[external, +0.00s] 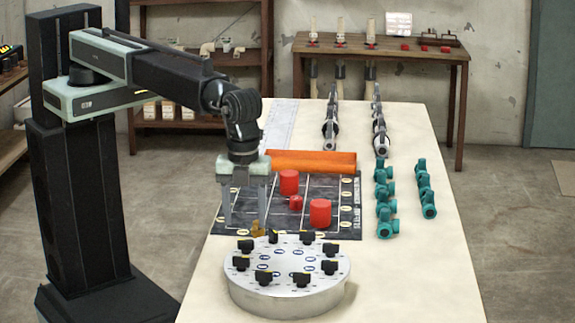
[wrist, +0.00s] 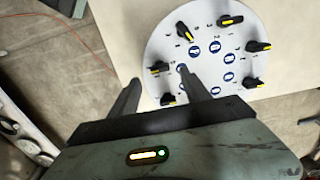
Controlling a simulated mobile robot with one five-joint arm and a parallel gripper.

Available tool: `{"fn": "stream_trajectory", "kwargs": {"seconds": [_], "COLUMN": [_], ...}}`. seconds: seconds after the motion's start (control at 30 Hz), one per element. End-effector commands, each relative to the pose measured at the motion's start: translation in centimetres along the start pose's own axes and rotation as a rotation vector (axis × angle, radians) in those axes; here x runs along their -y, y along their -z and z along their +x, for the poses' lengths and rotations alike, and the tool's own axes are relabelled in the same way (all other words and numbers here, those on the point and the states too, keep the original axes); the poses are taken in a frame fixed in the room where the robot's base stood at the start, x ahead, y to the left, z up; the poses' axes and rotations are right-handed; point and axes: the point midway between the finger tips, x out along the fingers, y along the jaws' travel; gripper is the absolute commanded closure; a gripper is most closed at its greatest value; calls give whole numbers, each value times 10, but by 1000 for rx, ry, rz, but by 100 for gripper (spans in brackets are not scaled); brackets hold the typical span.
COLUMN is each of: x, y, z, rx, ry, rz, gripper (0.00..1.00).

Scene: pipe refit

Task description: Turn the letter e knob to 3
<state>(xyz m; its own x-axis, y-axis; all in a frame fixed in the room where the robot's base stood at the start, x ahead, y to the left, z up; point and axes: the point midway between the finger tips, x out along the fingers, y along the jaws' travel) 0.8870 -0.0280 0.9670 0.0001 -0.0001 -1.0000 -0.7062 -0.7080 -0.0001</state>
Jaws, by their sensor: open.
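A round silver-white dial plate (external: 290,307) stands on the table, with several black knobs around its rim, such as one at the front left (external: 265,277). The plate (wrist: 225,48) also shows in the wrist view. There its knobs have yellow pointers, such as one (wrist: 231,20) at the top. Blue oval labels and small markings are too small to read, so I cannot tell which knob is letter e. My gripper (external: 243,222) is open and empty, pointing down above the plate's back-left side. In the wrist view, a knob (wrist: 159,68) appears between its fingers (wrist: 159,77).
A dark grid mat (external: 345,205) with red cylinders (external: 320,212) lies behind the plate. The table (external: 420,285) is clear to the plate's right.

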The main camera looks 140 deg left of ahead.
Motion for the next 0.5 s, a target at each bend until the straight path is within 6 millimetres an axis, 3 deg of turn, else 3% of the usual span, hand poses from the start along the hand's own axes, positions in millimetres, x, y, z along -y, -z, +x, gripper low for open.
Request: {"fn": "stream_trajectory", "kwargs": {"seconds": [0.03,0.2,0.5], "x": [0,0,0], "y": [0,0,0], "z": [19,46,50], "rx": [0,0,0], "ry": [0,0,0], "rz": [0,1,1], "gripper": [45,45,45]}}
